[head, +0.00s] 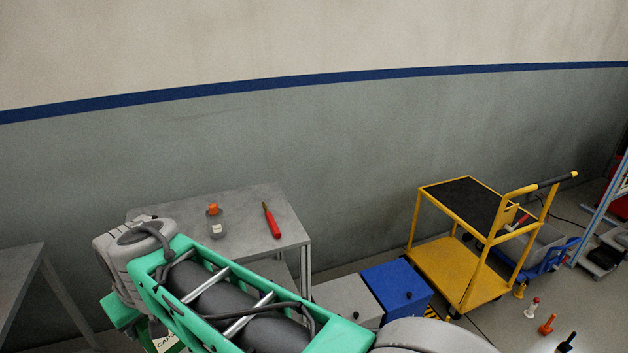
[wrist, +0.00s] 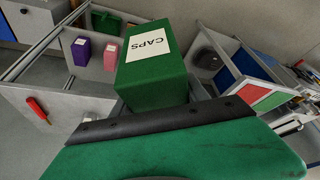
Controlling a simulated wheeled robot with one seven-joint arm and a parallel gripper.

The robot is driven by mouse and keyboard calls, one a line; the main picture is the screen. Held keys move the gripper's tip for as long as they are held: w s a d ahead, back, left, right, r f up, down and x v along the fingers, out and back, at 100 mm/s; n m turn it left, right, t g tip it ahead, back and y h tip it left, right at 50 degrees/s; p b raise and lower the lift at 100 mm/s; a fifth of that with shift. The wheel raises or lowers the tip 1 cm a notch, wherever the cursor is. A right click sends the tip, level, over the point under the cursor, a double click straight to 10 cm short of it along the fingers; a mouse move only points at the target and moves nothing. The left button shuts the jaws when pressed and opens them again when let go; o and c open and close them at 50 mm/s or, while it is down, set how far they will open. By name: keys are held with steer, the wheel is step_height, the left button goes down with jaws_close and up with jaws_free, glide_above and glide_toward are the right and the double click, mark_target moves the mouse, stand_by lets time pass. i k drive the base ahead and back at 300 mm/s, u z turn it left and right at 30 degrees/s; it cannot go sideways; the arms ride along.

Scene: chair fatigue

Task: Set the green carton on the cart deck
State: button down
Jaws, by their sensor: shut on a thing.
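The green carton (wrist: 155,80) has a white CAPS label and shows large in the wrist view, just past the dark edge of my gripper (wrist: 165,122). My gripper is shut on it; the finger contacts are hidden. In the head view, only a labelled bit of the carton (head: 168,343) shows at the bottom edge, beneath my green arm. The yellow cart (head: 455,272) stands at the right, well apart from the carton. Its upper deck (head: 462,203) has a black surface and looks mostly clear; its lower deck is yellow and bare.
A grey table (head: 165,210) holds an orange-capped bottle (head: 215,222) and a red screwdriver (head: 271,220). Grey (head: 347,298) and blue (head: 397,288) boxes stand between table and cart. Small coloured pieces (head: 547,325) lie on the floor near the cart. Purple (wrist: 81,51) and pink (wrist: 111,56) boxes sit nearby.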

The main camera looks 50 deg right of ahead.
mark_target(487, 198)
steer(key=z, duration=3.75)
steer(key=i, duration=3.6)
steer(key=u, duration=4.2)
